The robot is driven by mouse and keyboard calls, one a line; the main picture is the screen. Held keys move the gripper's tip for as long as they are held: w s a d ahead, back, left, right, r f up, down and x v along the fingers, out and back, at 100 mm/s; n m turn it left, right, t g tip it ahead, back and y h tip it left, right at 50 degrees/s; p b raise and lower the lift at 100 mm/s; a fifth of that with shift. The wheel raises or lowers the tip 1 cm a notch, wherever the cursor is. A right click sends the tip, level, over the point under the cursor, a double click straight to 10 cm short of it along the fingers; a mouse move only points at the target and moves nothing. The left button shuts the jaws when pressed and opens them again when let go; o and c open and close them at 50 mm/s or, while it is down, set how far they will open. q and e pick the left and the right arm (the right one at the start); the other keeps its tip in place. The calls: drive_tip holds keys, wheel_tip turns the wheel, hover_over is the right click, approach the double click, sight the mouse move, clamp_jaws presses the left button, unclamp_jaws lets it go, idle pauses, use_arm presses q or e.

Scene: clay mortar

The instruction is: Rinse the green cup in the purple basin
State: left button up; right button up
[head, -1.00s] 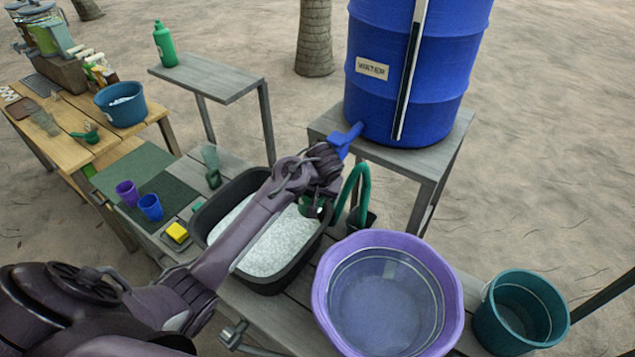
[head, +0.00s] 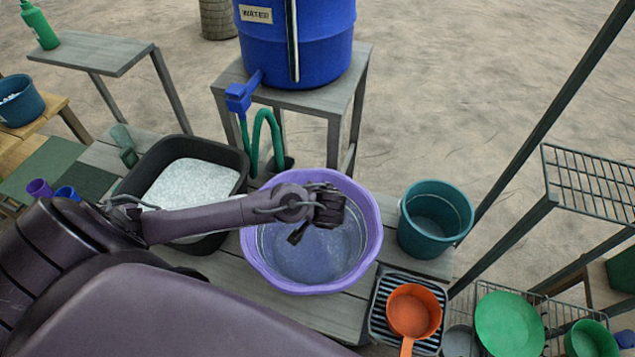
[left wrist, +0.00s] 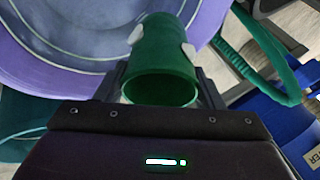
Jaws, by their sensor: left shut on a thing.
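The green cup (left wrist: 160,58) is between the fingers of my left gripper (left wrist: 163,78) in the left wrist view. Its open mouth faces the camera, and pale white patches show on its side. In the head view my left gripper (head: 298,236) is over the purple basin (head: 371,215), and the cup is hidden there by my wrist. The basin holds clear liquid, and its wall also shows in the left wrist view (left wrist: 40,60). Whether the cup touches the liquid cannot be told. My right gripper is not in view.
A black tub (head: 235,155) of white suds stands left of the basin. A teal bucket (head: 455,215) and a rack with an orange pan (head: 412,310) are to the right. The blue water barrel (head: 325,50), its tap (head: 238,97) and a green hose (head: 270,125) are behind.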

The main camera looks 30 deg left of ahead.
use_arm(q)
drive_tip(key=shift+f+b, duration=7.6)
drive_tip(key=shift+f, duration=1.1)
drive_tip(key=shift+f, duration=0.2)
drive_tip(key=shift+f+b, duration=0.45)
drive_tip(key=shift+b, duration=0.05)
drive_tip(key=shift+r, duration=0.25)
drive_tip(key=shift+a, duration=0.1)
